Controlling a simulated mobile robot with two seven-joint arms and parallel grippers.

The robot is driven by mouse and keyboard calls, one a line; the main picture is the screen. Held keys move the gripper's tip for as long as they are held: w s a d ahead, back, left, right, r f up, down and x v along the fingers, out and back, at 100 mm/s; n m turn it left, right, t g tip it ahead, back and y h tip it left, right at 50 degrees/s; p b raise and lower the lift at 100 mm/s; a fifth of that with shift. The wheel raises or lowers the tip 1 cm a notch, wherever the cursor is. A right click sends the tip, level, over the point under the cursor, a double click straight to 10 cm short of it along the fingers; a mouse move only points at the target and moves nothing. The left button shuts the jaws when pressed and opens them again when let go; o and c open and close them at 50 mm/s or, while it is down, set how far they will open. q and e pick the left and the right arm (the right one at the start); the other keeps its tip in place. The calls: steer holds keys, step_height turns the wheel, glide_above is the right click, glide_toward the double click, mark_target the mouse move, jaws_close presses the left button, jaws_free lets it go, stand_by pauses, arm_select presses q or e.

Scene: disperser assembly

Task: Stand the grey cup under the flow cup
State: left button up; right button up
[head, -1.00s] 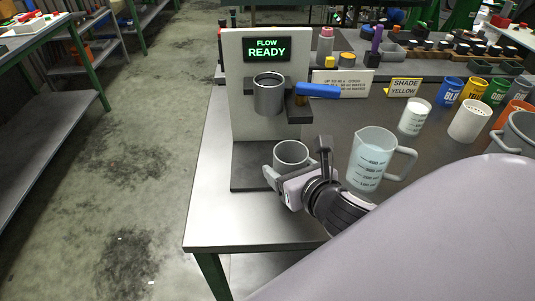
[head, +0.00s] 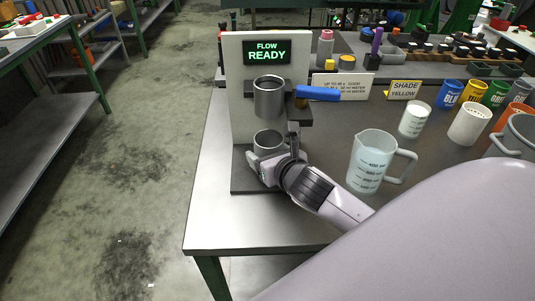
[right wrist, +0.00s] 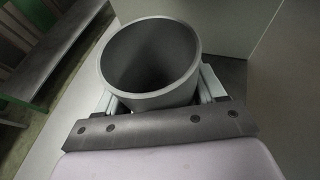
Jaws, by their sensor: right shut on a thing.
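The grey cup (head: 268,144) is upright on or just above the dark base (head: 240,183) of the flow stand, below the flow cup (head: 269,98). It also shows large and open-mouthed in the right wrist view (right wrist: 150,62). My right gripper (head: 264,164) is shut on the grey cup from the front, with fingers on both sides of it. The flow cup sits in its holder on the upright panel, with a blue-handled valve (head: 318,93) at its right. The cup's underside is hidden, so I cannot tell whether it touches the base. My left gripper is not in view.
A display reading FLOW READY (head: 267,51) tops the panel. A clear measuring jug (head: 367,163) stands right of my right gripper. A white cup (head: 414,119) and several coloured cups stand further right. The table's front left corner (head: 212,225) is clear.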

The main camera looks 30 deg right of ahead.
steer(key=o, duration=1.1)
steer(key=shift+s+r, duration=0.15)
steer(key=shift+s, duration=0.1)
steer(key=v, duration=1.1)
steer(key=shift+s+a+r+p, duration=0.1)
steer(key=shift+s+a+p, duration=0.05)
steer(key=shift+s+p, duration=0.15)
